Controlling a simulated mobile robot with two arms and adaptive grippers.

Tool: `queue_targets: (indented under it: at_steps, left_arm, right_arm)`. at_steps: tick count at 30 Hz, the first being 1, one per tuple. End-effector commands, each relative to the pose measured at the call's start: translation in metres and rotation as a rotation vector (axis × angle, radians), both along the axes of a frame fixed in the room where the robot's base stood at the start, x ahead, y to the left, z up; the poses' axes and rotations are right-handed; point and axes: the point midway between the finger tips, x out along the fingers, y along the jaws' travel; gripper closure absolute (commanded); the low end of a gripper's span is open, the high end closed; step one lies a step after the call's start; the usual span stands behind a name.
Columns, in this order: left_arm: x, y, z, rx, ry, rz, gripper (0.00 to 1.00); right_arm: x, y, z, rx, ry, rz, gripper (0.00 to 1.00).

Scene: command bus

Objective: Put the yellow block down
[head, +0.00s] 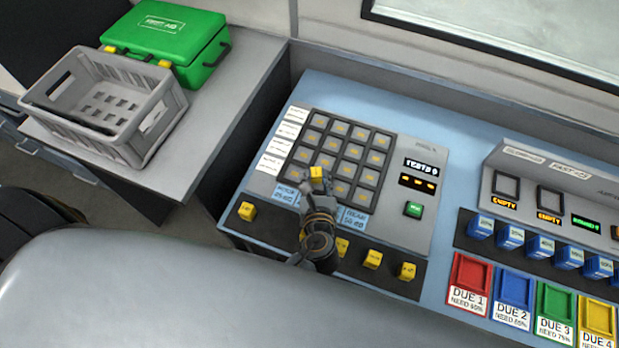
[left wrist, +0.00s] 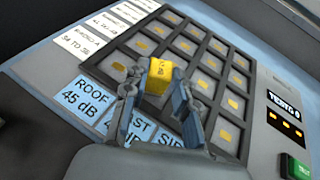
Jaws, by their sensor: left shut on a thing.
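My left gripper (head: 318,184) is shut on a yellow block (head: 318,172) over the front part of the dark grid (head: 375,158) of square cells on the console. In the left wrist view the block (left wrist: 158,72) sits between the two fingertips (left wrist: 154,90), in front of the grid's near cells. I cannot tell whether its underside touches a cell. The cells have small yellow marks. My right gripper is not in view.
Several other yellow blocks (head: 373,260) stand on the black strip along the console's front. A green button (head: 413,209) and a small display (head: 421,167) are right of the grid. A grey crate (head: 150,110) and green first aid case (head: 168,38) stand at the left.

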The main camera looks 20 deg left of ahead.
Motion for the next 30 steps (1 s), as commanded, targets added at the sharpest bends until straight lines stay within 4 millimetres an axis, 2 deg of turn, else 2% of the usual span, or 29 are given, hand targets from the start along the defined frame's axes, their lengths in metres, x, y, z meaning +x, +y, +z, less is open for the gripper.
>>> queue_targets:
  at_steps: [3, 5, 8, 12, 13, 15, 16, 26, 30]
  left_arm:
    - [-0.001, -0.001, 0.0, 0.001, 0.0, 0.002, 1.0]
    - [-0.001, -0.001, 0.0, 0.001, 0.0, 0.002, 1.0]
    - [-0.001, -0.001, 0.0, 0.001, 0.0, 0.002, 1.0]
    - [-0.001, -0.001, -0.004, 0.001, 0.0, 0.002, 1.0]
    - [-0.001, -0.001, -0.003, 0.0, 0.0, 0.002, 0.67]
    - [-0.001, -0.001, -0.003, 0.0, 0.0, 0.002, 0.52]
    - [-0.001, -0.001, -0.003, 0.0, 0.0, 0.002, 0.5]
    - [-0.001, -0.001, 0.0, -0.001, 0.0, 0.001, 0.5]
    - [-0.014, -0.006, 0.004, -0.002, 0.002, 0.0, 0.5]
  right_arm:
    - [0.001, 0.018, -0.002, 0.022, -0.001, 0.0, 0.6]
    - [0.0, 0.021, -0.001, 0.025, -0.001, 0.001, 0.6]
    - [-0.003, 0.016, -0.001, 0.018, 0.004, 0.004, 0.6]
    - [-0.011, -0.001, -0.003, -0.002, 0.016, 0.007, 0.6]
    - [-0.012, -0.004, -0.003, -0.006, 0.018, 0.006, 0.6]
    - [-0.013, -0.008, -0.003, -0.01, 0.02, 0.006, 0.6]
    - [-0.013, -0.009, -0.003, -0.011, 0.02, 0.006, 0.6]
    - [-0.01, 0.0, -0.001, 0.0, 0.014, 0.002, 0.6]
    - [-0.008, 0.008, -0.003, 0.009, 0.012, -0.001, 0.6]
